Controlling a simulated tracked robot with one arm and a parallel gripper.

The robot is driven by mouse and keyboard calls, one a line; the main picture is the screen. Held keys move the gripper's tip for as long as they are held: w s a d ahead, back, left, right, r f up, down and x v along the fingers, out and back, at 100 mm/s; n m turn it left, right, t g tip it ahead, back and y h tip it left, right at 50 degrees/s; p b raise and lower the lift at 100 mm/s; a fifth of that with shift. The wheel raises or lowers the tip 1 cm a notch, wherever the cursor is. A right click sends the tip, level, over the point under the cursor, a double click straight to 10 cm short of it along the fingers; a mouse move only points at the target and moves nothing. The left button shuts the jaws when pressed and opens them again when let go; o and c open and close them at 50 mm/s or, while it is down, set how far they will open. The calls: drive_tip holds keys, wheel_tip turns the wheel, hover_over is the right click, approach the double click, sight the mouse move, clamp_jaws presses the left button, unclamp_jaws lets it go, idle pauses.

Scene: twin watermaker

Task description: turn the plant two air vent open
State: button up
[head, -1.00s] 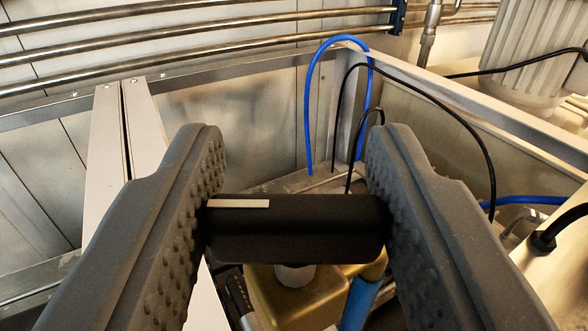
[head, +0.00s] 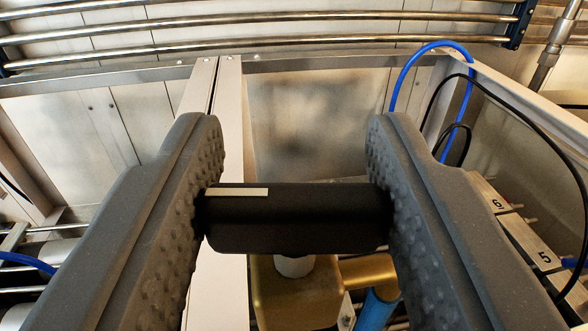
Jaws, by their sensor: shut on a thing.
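A black handle (head: 300,222) with a pale stripe near its upper left edge lies crosswise in the middle of the head view. I take it to be the air vent handle; no label for plant two shows. My gripper (head: 293,215) is shut on it, with one dark studded finger pressed against each end. Below the handle a white stem (head: 294,266) joins a brass-coloured valve body (head: 292,300). The fingers hide parts of the frame on both sides.
A pale frame post (head: 228,110) stands behind the left finger. Steel pipes (head: 270,40) run along the back wall. A blue hose (head: 408,72) and black cables (head: 520,130) loop at the right. Numbered blocks (head: 520,235) and a blue pipe (head: 377,312) are close by.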

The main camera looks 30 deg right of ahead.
drive_tip(key=shift+d+f+n+t+y+b, duration=0.1)
drive_tip(key=shift+f+n+t+y+b, duration=0.15)
drive_tip(key=shift+n+y+b, duration=0.35)
drive_tip(key=shift+r+n+t+y+b, duration=0.15)
drive_tip(key=shift+n+t+y+b, duration=0.2)
drive_tip(key=shift+y+b, duration=0.25)
drive_tip(key=shift+r+y, duration=0.1)
drive_tip(key=shift+y, duration=0.2)
drive_tip(key=o, duration=1)
drive_tip(key=shift+s, duration=0.1)
drive_tip(key=b+v, duration=0.3)
drive_tip(key=v, duration=1)
drive_tip(key=shift+s+a, duration=0.2)
drive_tip(key=shift+s, duration=0.15)
